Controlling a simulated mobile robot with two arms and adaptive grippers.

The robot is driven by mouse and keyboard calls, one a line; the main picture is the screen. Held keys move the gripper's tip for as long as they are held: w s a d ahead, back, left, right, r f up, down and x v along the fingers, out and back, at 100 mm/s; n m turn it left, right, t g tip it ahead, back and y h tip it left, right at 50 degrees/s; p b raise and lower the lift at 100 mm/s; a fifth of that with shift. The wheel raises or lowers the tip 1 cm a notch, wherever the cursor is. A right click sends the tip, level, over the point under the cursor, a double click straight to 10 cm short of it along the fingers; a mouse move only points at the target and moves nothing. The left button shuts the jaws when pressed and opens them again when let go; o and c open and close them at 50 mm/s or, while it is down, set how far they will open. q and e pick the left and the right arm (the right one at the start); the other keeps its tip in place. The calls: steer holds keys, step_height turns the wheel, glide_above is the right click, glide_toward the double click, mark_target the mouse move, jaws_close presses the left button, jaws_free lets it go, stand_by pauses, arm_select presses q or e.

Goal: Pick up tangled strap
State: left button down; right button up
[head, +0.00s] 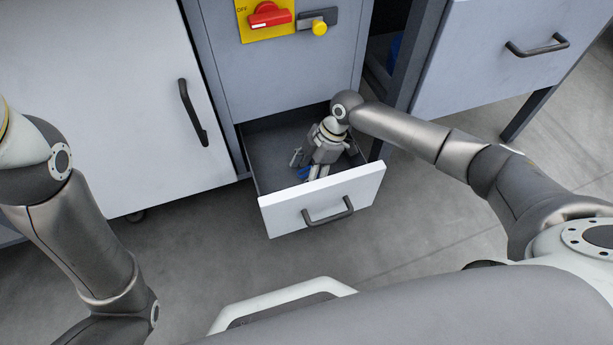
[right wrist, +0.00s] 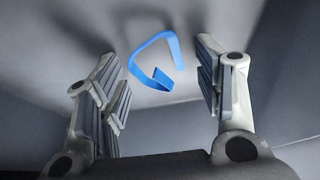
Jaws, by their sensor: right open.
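The tangled strap is a blue, bent band (right wrist: 160,62) lying on the drawer floor in the right wrist view, between my open fingers and beyond their tips. My right gripper (head: 309,168) reaches down into the open drawer (head: 321,198). It also shows in the right wrist view (right wrist: 164,80), with its fingers spread and nothing between them held. My left arm is at the left, and its gripper is out of the picture.
The drawer's white front (head: 321,198) and side walls stand close around my right gripper. A grey cabinet (head: 290,75) with a red switch (head: 269,15) rises behind it. A white cabinet door (head: 95,95) is at the left, another drawer unit (head: 495,55) at the right.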

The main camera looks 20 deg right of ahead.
steer(key=c, duration=0.8)
steer(key=shift+r, duration=0.1)
